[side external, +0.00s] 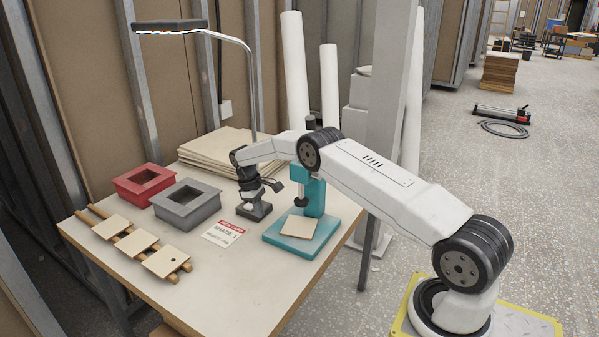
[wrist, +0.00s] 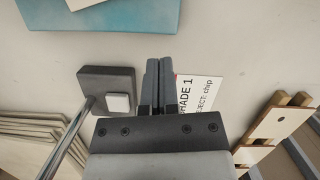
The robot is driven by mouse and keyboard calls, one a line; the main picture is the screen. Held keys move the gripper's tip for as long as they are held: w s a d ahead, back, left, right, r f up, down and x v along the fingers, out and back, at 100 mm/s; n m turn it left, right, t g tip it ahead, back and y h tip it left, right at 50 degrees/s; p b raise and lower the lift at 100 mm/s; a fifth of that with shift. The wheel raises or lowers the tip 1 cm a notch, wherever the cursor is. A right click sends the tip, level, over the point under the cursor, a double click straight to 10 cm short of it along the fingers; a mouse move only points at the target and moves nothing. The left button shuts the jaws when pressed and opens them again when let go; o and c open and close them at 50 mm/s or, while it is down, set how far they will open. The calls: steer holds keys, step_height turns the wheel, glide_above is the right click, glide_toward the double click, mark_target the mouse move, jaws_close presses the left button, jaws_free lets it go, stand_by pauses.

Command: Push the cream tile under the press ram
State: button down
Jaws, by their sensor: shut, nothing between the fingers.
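The teal press (side external: 313,190) stands near the table's right edge, with its dark ram (side external: 300,202) raised above the base plate. The cream tile (side external: 298,226) lies flat on that base plate, below the ram in the picture; I cannot tell how well the two line up. In the wrist view, only part of the tile (wrist: 84,4) shows at the top edge, on the teal plate (wrist: 140,14). My gripper (wrist: 160,62) is shut and empty over the table. Its fingers point toward the plate, apart from the tile.
The dark lamp base (side external: 256,211) with its pole stands close beside my gripper. A shade card (side external: 222,233) lies nearby. The front table is clear.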

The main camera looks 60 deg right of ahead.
steer(key=shift+v, duration=2.5)
steer(key=shift+d, duration=0.1)
steer(key=s+d+f+m+t+h, duration=0.2)
steer(key=d+m+t+h, duration=0.25)
steer(key=t, duration=0.25)
steer(key=s+a+n+t+y, duration=0.1)
steer(key=s+a+t+y, duration=0.2)
steer(key=s, duration=0.4)
steer(key=shift+s+a+t+y, duration=0.3)
steer(key=shift+s+y, duration=0.1)
steer(key=shift+y, duration=0.15)
steer(key=shift+w+f, duration=0.1)
steer(key=shift+f, duration=0.05)
